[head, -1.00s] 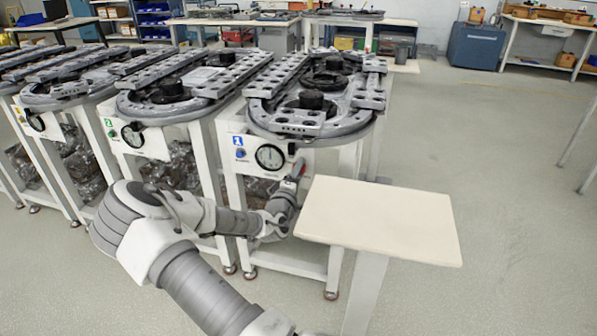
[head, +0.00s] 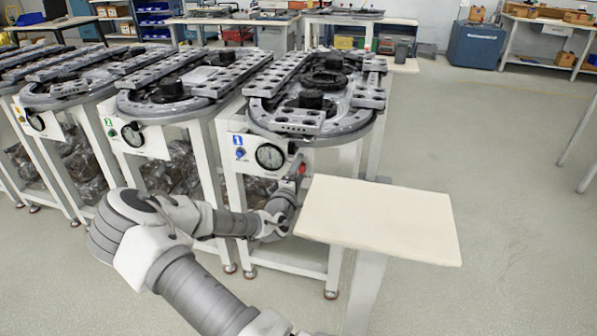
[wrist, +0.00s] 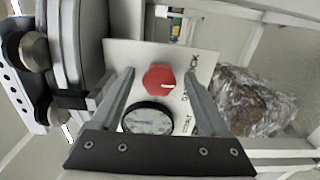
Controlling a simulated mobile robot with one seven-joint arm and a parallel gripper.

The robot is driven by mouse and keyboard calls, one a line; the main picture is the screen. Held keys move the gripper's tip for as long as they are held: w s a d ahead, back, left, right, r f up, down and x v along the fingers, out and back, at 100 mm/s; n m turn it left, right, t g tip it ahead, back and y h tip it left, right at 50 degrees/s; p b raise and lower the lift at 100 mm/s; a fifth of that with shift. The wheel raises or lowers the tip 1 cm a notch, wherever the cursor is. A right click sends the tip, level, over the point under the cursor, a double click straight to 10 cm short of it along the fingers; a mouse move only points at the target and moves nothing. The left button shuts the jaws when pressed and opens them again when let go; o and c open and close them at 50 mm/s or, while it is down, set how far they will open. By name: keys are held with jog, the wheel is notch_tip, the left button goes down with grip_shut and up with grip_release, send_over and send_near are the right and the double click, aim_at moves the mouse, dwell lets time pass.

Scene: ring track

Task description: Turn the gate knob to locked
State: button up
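The red gate knob (wrist: 159,77) sits on the white front panel (wrist: 195,65) of the station marked 1. A pale mark on the knob points right in the wrist view. Whether the fingertips reach the knob's depth I cannot tell. In the head view the knob (head: 302,169) shows just beyond my gripper, whose fingers are hard to make out there.
A round dial gauge (wrist: 148,118) is beside the knob. A beige side table (head: 380,215) stands close to the right of my gripper. A grey ring track (head: 315,115) lies above the panel. More stations stand to the left. Open floor (head: 500,170) lies to the right.

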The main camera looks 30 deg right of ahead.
jog(key=p+v, duration=0.3)
jog(key=v, duration=1.4)
jog(key=shift+a, duration=0.15)
jog(key=shift+s+f, duration=0.1)
jog(key=shift+s, duration=0.05)
